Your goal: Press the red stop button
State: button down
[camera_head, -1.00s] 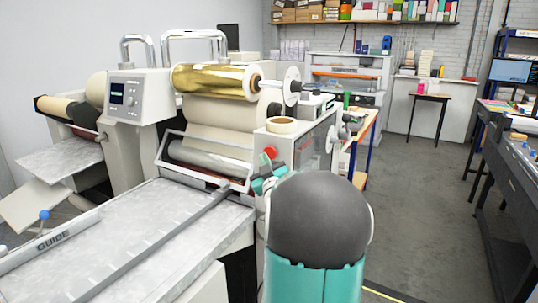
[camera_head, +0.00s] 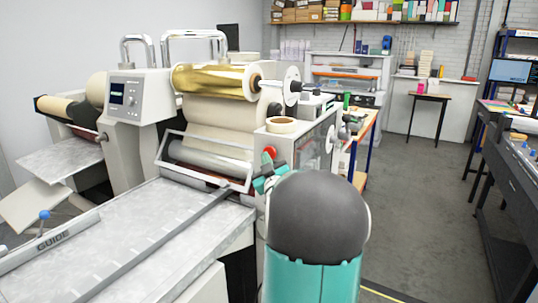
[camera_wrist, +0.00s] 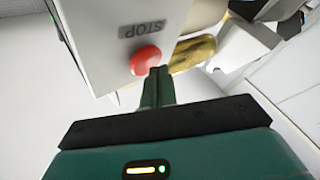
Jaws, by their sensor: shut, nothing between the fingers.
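The red stop button (camera_head: 269,153) is a round domed button on the white end housing of the laminating machine (camera_head: 290,150). In the wrist view the red button (camera_wrist: 145,60) sits just below the STOP label (camera_wrist: 142,29), which appears upside down. My gripper (camera_wrist: 159,72) is shut and empty, its green fingertips right at the button's lower right edge in that view. Whether they touch it I cannot tell. In the head view my gripper (camera_head: 264,172) is just below the button, and my dark rounded arm link hides part of the housing.
A roll of tape (camera_head: 283,125) lies on top of the housing. A gold foil roll (camera_head: 213,81) is mounted to its left. The metal feed table (camera_head: 120,235) with a guide bar (camera_head: 50,240) fills the left front. Open floor (camera_head: 415,200) lies to the right.

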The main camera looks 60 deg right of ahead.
jog(key=shift+d, duration=0.45)
dwell(0.5)
jog(key=shift+a, duration=0.85)
jog(key=a, duration=0.5)
jog(key=shift+s, duration=0.3)
dwell(0.8)
